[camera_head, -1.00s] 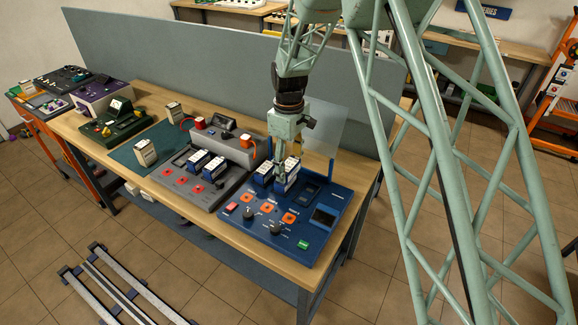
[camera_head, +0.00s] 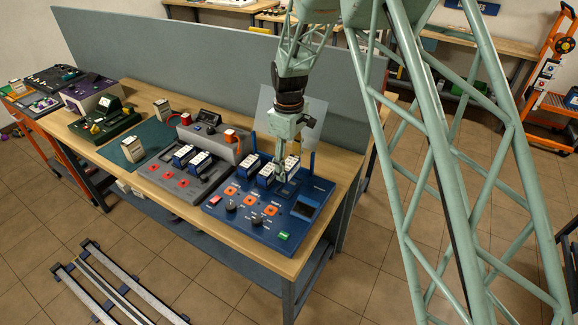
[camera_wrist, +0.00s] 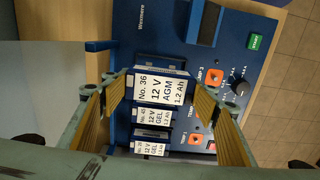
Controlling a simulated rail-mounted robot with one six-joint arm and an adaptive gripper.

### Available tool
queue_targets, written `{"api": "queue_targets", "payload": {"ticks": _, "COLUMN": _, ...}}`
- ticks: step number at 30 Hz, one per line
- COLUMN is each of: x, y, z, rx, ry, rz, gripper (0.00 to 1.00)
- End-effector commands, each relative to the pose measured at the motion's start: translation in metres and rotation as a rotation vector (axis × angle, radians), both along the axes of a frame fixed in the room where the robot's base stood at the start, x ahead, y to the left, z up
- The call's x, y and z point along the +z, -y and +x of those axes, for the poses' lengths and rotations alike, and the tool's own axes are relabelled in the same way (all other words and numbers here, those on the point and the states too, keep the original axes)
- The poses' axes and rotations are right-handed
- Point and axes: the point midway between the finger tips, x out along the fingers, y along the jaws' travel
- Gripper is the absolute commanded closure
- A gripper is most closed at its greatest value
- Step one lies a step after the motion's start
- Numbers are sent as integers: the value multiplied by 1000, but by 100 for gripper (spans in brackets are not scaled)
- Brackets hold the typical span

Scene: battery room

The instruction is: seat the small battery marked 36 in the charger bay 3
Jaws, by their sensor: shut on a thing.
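The small battery marked 36 (camera_wrist: 160,88) has a white label reading 12 V AGM 1.2 Ah. My gripper (camera_wrist: 157,92) is shut on it, one finger on each side. In the head view my gripper (camera_head: 281,168) is over the blue charger (camera_head: 305,222), and the held battery (camera_head: 292,164) shows beside the fingers. In the wrist view the battery is in line with two other batteries in the charger (camera_wrist: 205,40) and looks larger and nearer. A dark opening (camera_wrist: 163,61) shows just beyond it. Its lower end is hidden, so I cannot tell whether it touches the bay.
Two labelled batteries, one marked 43 (camera_wrist: 151,117), sit close beside the held one. A grey charger (camera_head: 165,178) with batteries stands left of the blue one. A grey partition (camera_head: 190,65) runs behind the bench (camera_head: 250,255). A clear pane (camera_head: 305,110) stands behind my gripper.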

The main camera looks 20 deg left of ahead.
Motion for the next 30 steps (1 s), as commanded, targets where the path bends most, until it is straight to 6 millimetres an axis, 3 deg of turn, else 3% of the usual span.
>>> {"api": "queue_targets", "payload": {"ticks": 11, "x": -7, "y": 0, "z": 0, "rx": 0, "ry": 0, "rz": 0, "gripper": 65}}
{"api": "queue_targets", "payload": {"ticks": 30, "x": -47, "y": 0, "z": 0, "rx": 0, "ry": 0, "rz": 0, "gripper": 65}}
